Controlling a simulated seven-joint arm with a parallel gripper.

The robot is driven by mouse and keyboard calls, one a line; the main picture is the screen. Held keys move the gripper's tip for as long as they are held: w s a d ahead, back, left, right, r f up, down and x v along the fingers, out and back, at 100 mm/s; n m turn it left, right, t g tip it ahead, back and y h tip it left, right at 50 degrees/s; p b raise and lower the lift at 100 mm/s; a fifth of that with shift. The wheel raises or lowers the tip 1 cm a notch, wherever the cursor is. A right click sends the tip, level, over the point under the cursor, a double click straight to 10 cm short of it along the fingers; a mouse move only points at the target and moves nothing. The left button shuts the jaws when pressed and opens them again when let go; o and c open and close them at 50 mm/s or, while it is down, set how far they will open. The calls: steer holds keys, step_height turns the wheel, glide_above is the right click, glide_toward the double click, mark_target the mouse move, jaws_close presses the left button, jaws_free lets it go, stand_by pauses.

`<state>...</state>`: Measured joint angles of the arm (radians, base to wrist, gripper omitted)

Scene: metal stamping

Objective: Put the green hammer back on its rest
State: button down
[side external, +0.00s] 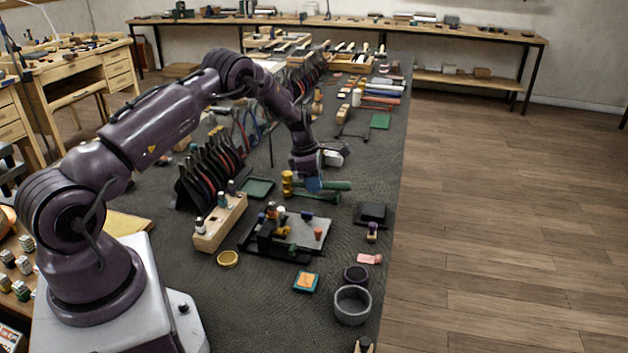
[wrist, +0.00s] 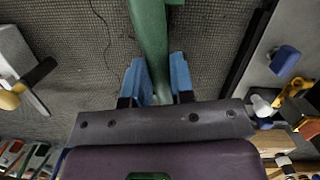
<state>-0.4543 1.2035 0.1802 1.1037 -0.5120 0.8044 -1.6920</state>
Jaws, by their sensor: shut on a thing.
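My gripper (side external: 313,186) has blue fingertips and is low over the dark bench mat. In the wrist view its fingers (wrist: 158,82) are shut on the green hammer (wrist: 150,35), on a green shaft that widens towards the top edge. The head is not clearly seen there. In the side view a green handle (side external: 337,185) sticks out to the right of the fingertips. A yellow, head-like piece (side external: 287,184) is just left of them. A second green, hammer-like shape (side external: 322,196) lies just below. I cannot tell which thing is the rest, or whether the held hammer touches the mat.
A black fixture with small tools (side external: 278,245) and a wooden block with knobs (side external: 212,232) are nearer the camera. A green tray (side external: 257,182) is left of the gripper. A black box (side external: 371,214) and grey round dish (side external: 352,305) stand near the right edge.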

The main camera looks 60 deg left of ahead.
steer(key=c, duration=0.9)
jaws_free()
steer(key=shift+f, duration=0.1)
steer(key=v, duration=1.2)
steer(key=s+d+r+m+t, duration=0.1)
steer(key=s+d+r+m, duration=0.9)
steer(key=s+d+m, duration=0.3)
steer(key=s+d+r+m+t+y, duration=0.1)
steer(key=s+d+r+m+t, duration=0.1)
steer(key=s+d+r+m, duration=0.8)
steer(key=s+d+m, duration=0.3)
steer(key=d+m, duration=0.1)
steer(key=m, duration=0.2)
steer(key=shift+s+r+t, duration=0.3)
steer(key=shift+s+r, duration=0.05)
steer(key=shift+r, duration=0.05)
